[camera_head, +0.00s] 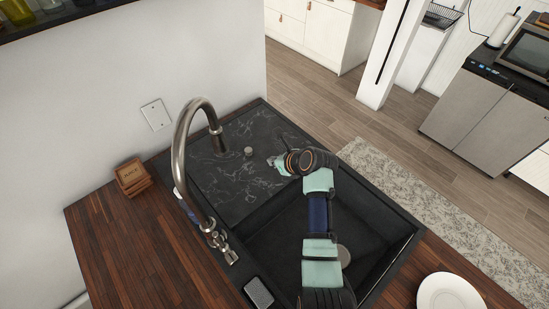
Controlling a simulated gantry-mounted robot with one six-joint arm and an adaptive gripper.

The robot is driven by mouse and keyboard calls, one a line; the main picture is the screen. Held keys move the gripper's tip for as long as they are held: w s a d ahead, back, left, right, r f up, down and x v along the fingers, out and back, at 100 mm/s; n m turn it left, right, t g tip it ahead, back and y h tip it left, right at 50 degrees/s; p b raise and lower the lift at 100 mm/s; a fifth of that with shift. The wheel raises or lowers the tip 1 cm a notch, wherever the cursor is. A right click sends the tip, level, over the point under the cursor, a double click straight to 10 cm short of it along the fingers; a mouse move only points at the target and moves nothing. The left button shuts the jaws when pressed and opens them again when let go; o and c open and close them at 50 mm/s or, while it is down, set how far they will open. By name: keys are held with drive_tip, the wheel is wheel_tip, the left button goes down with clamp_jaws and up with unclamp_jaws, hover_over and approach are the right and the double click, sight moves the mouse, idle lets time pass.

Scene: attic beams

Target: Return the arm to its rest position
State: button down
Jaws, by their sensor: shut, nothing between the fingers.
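My arm reaches up from the bottom of the head view over the black sink (383,265). Its end bends to the left, and my gripper (272,161) is over the dark marbled drainboard (225,180). The gripper is small in this view; it appears shut, with nothing seen held in it. Whether its tips touch the drainboard I cannot tell. My forearm hides part of the sink basin.
A tall curved metal faucet (180,150) stands left of my gripper. Wooden coasters (132,177) sit on the wooden counter (125,245). A white plate (449,293) lies at the lower right. A sponge-like grey block (258,292) sits at the sink's front edge.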

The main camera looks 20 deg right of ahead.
drive_tip(key=shift+s+r, duration=0.1)
drive_tip(key=shift+r, duration=0.1)
drive_tip(key=s+a+r+n+t+h+p, duration=0.1)
drive_tip(key=s+a+r+n+p, duration=0.1)
drive_tip(key=s+a+r+n, duration=0.45)
drive_tip(key=s+a+r+n+t+h+p, duration=0.15)
drive_tip(key=a+r+n, duration=0.4)
drive_tip(key=n, duration=0.75)
drive_tip(key=s+a+r+n+t+p, duration=0.1)
drive_tip(key=s+a+r+n, duration=0.2)
drive_tip(key=s+n, duration=0.3)
drive_tip(key=s+a+r+n+p, duration=0.1)
drive_tip(key=s+a+r+n, duration=0.3)
drive_tip(key=s+r+n, duration=0.2)
drive_tip(key=shift+s+n+t, duration=0.35)
drive_tip(key=shift+s+n, duration=0.1)
drive_tip(key=shift+s, duration=0.3)
